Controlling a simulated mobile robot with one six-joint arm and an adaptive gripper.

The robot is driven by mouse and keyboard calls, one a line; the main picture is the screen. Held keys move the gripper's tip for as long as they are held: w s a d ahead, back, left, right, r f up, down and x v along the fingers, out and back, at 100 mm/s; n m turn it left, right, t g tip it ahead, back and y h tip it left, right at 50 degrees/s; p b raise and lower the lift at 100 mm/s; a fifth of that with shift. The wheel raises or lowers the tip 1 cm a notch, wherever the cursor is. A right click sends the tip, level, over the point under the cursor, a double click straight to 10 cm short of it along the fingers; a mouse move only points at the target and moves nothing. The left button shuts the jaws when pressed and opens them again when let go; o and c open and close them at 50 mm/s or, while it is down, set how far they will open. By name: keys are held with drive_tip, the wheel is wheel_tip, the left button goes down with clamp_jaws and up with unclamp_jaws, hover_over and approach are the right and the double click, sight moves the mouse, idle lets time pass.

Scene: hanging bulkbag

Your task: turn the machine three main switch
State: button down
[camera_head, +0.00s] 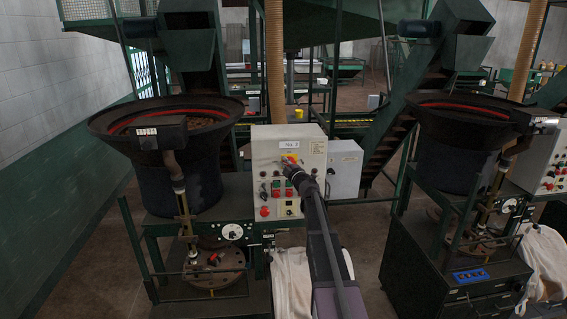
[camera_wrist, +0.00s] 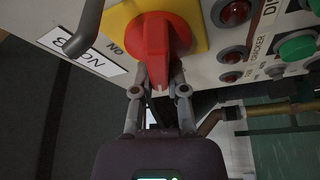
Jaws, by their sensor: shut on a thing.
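The main switch (camera_wrist: 154,38) is a red rotary handle on a yellow plate in the wrist view. It is on the front of a pale grey control box (camera_head: 313,149), whose label appears to read "No 3". My gripper (camera_wrist: 160,84) is shut on the lower end of the red handle, one finger on each side. In the head view my arm reaches up to the box and my gripper (camera_head: 290,165) is at the upper part of its face. There my gripper hides most of the switch.
Red and green buttons (camera_wrist: 296,46) sit beside the switch on the same panel. A dark bowl feeder (camera_head: 112,124) stands left of the box, and another (camera_head: 470,150) at the right. A smaller grey box (camera_head: 345,168) adjoins the panel. A white sack (camera_head: 292,280) hangs below.

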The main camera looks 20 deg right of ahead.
drive_tip(key=shift+d, duration=0.1)
drive_tip(key=c, duration=0.7)
unclamp_jaws()
drive_tip(key=shift+w, duration=0.15)
drive_tip(key=o, duration=0.7)
drive_tip(key=shift+s+a+m+t+b, duration=0.45)
drive_tip(key=shift+s+m+b, duration=0.2)
drive_tip(key=shift+m, duration=0.25)
drive_tip(key=s+a+f+m+h+b, duration=0.1)
drive_tip(key=s+f+m+h+b, duration=0.2)
drive_tip(key=m, duration=0.8)
drive_tip(key=s+a+f+m+h+b, duration=0.1)
drive_tip(key=s+f+m+h+b, duration=0.2)
drive_tip(key=m, duration=0.8)
drive_tip(key=shift+s+a+h+b, duration=0.3)
drive_tip(key=shift+s+h+b, duration=0.95)
drive_tip(key=shift+s+h, duration=1.3)
drive_tip(key=shift+r, duration=0.1)
drive_tip(key=p+x, duration=0.5)
drive_tip(key=x, duration=0.8)
drive_tip(key=shift+w+d, duration=0.2)
drive_tip(key=shift+w, duration=0.15)
